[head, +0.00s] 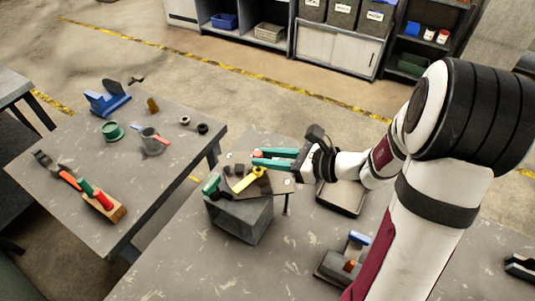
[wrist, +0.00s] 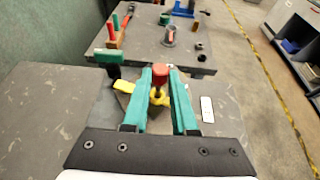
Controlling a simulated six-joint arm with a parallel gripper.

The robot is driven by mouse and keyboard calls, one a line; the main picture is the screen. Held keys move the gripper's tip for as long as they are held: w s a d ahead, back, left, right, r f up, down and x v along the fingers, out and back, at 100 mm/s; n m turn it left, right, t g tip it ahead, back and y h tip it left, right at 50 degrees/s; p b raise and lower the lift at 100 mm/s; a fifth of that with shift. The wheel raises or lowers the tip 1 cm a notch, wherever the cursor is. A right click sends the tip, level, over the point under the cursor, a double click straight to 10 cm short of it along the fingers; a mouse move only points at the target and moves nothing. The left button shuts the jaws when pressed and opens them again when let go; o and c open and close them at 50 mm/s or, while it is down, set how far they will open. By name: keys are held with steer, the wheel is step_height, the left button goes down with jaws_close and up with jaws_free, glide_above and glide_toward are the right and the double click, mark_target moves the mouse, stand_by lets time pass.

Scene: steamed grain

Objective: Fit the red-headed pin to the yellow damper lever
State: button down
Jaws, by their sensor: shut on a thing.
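My gripper (wrist: 160,78) is shut on the red-headed pin (wrist: 159,73), with its teal fingers on either side of the red head. The pin's metal shank points down at the yellow damper lever (wrist: 160,98). I cannot tell whether its tip is in the lever or only above it. In the head view my gripper (head: 257,158) reaches left over the grey block, and the yellow lever (head: 246,182) lies just below the fingers. The pin is barely visible there, as a speck of red at the fingertips.
The lever's fixture sits on a grey block (head: 240,218), with a green-topped part (head: 211,184) at its left. A white tag (wrist: 207,109) lies right of the fingers. The left table (head: 75,215) holds a blue tool (head: 108,101), a green ring (head: 112,131) and a wooden rack (head: 118,212).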

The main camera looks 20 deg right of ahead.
steer(key=shift+f, duration=0.25)
steer(key=shift+f, duration=0.6)
stand_by(0.5)
steer(key=shift+r, duration=0.3)
stand_by(2.3)
steer(key=c, duration=0.6)
jaws_free()
steer(key=v, duration=1.5)
steer(key=shift+s+d+r, duration=0.15)
steer(key=shift+s+d, duration=0.05)
steer(key=shift+d, duration=0.1)
